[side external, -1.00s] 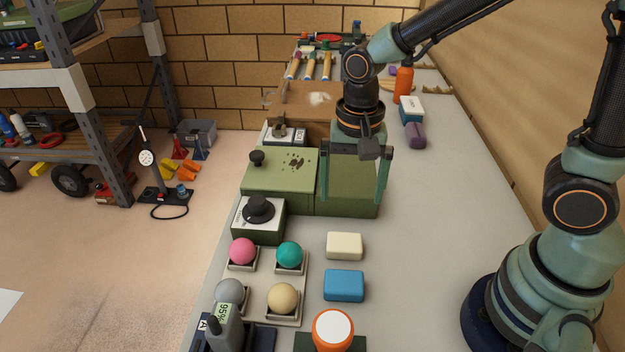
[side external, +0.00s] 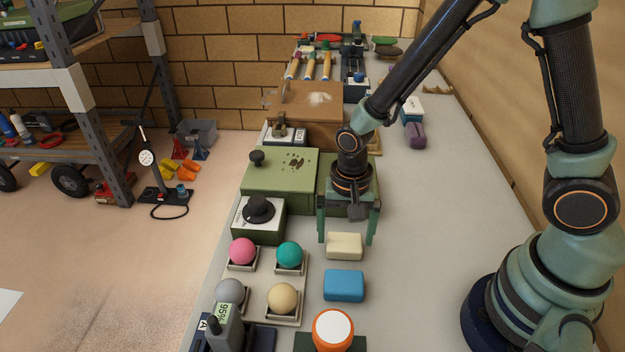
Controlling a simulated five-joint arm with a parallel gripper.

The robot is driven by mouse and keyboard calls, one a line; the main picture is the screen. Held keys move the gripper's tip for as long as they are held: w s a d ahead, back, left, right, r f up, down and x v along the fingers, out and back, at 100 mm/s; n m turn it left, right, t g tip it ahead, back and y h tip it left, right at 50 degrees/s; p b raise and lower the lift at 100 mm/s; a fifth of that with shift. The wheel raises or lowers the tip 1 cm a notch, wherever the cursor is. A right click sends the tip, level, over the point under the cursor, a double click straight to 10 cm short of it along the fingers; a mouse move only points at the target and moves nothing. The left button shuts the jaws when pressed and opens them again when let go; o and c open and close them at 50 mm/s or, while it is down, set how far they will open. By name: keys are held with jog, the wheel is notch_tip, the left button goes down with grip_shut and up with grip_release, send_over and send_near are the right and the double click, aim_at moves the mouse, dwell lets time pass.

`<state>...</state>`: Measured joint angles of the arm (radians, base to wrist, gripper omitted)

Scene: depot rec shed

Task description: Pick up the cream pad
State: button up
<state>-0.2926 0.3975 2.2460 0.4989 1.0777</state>
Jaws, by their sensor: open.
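The cream pad (side external: 344,247) is a small rounded block lying flat on the grey bench, just behind a blue pad (side external: 344,286). My gripper (side external: 346,240) points down with its two green fingers spread apart. Its fingertips show on the left and right of the cream pad's far edge, low over the bench. The cream pad is in full view between and slightly in front of the fingers. I cannot tell whether the fingertips are level with the pad or still above and behind it. Nothing is between the fingers that I can see gripped.
A tray (side external: 262,272) with pink, teal, grey and cream balls sits left of the pads. An orange jar with a white lid (side external: 333,330) stands in front. Green boxes (side external: 279,182) stand behind and left. The bench to the right is clear.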

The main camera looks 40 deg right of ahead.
aim_at(345, 241)
jog(key=shift+f, duration=0.65)
jog(key=c, duration=1.1)
jog(key=shift+r, duration=0.1)
notch_tip(345, 241, up, 20)
jog(key=shift+f, duration=0.1)
